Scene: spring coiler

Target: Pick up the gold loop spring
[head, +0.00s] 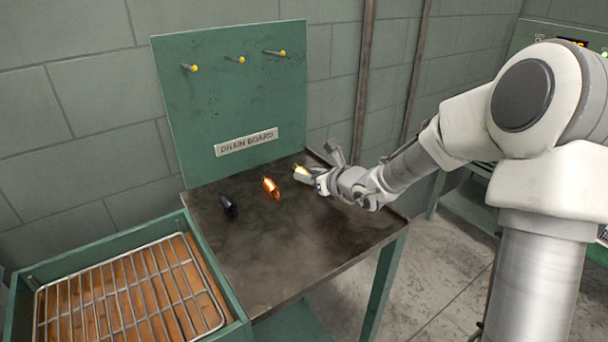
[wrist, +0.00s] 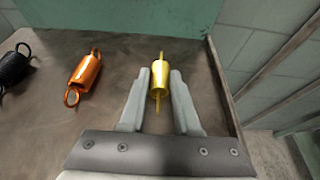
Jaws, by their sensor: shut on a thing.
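The gold loop spring (wrist: 158,77) is a short yellow coil with a thin loop at each end. It lies between the two fingers of my gripper (wrist: 160,75) in the wrist view, near the right side of the dark metal table. My gripper is shut on it around its middle. In the head view only a small yellow part of the spring (head: 300,169) shows past my gripper (head: 303,175), which is low over the tabletop. Whether the spring touches the table is hard to tell.
An orange spring (head: 271,188) and a black spring (head: 228,206) lie to the left on the table (head: 300,250). A green board (head: 215,110) with three yellow-tipped pegs and a "DRAIN BOARD" label stands behind. A wire rack (head: 130,300) over a green-sided tray is at the lower left.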

